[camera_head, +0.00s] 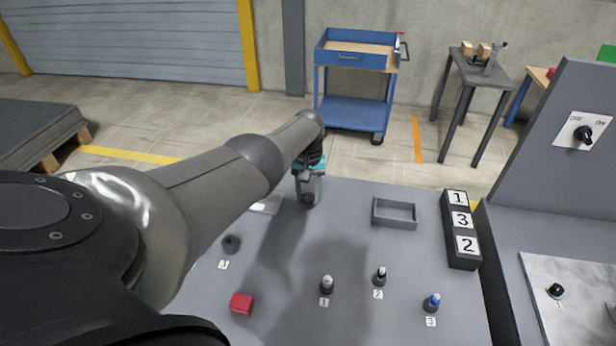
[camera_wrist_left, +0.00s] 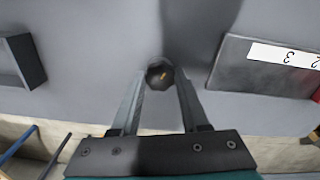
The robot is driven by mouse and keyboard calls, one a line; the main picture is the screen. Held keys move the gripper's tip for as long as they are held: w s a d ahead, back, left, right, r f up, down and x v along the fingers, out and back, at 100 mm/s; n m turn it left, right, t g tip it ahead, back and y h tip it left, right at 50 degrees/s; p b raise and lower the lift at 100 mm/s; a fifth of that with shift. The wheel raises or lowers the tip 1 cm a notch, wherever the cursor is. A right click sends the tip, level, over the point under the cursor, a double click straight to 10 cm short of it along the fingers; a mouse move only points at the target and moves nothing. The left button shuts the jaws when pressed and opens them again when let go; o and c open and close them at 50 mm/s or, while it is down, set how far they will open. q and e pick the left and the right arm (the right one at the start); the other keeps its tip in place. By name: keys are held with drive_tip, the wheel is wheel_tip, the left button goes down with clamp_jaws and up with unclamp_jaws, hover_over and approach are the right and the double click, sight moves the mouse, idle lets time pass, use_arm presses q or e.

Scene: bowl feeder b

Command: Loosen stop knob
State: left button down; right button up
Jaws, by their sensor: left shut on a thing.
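The stop knob (camera_wrist_left: 160,74), a dark round knob with a small orange mark, shows in the left wrist view between the fingertips of my left gripper (camera_wrist_left: 160,80). The two fingers are shut on it from both sides, just above the grey table top. In the head view my left gripper (camera_head: 309,198) points down at the far part of the table, and the knob is mostly hidden there by the fingers. My right gripper is not in view.
A flat plate with a white label (camera_wrist_left: 285,57) lies beside the gripper. A grey tray (camera_head: 394,222) stands to its right. A red block (camera_head: 242,303), a dark knob (camera_head: 231,243) and several small numbered pegs stand nearer. A black numbered block (camera_head: 461,262) is at the right.

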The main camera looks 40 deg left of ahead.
sight(308, 197)
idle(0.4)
use_arm(q)
drive_tip(key=shift+c, duration=2)
unclamp_jaws()
drive_tip(key=shift+r, duration=0.1)
wheel_tip(308, 197, up, 7)
drive_tip(key=p, duration=0.5)
wheel_tip(308, 197, up, 8)
drive_tip(key=p, duration=0.2)
